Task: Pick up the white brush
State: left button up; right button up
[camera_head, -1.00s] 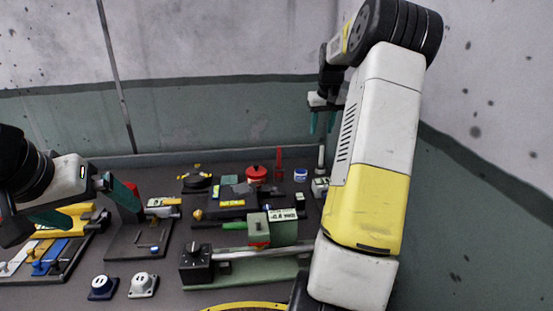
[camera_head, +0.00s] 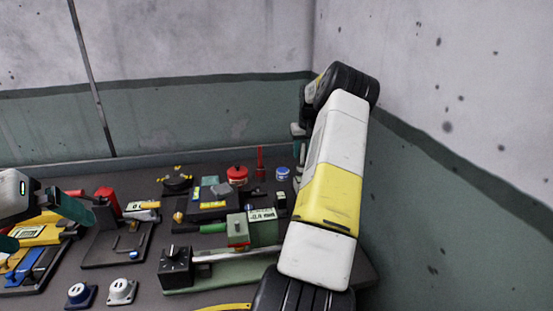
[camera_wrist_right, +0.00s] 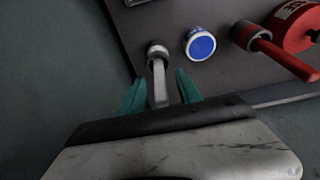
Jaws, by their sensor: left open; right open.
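A slim pale grey-white piece with a rounded, dark-banded end, likely the white brush (camera_wrist_right: 158,80), shows in the right wrist view. Its shaft lies between the two teal fingers of my right gripper (camera_wrist_right: 161,92), which is open. Whether either finger touches it I cannot tell. In the head view my right gripper (camera_head: 298,146) is at the far right corner of the table, partly behind my arm, and the brush is mostly hidden there. My left gripper (camera_head: 40,226) is open and empty at the left edge, above the left part of the table.
A blue-lidded white jar (camera_wrist_right: 200,44) stands close to the brush, and it also shows in the head view (camera_head: 283,173). Beside it are a red-handled tool (camera_head: 260,166) and a red container (camera_head: 237,176). A green machine (camera_head: 225,272) fills the front middle. Walls stand behind and right.

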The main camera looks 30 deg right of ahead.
jog(key=shift+w+f, duration=0.1)
jog(key=shift+f, duration=0.25)
grip_shut()
jog(key=shift+r, duration=0.1)
notch_tip(320, 180, up, 10)
jog(key=shift+f, duration=0.1)
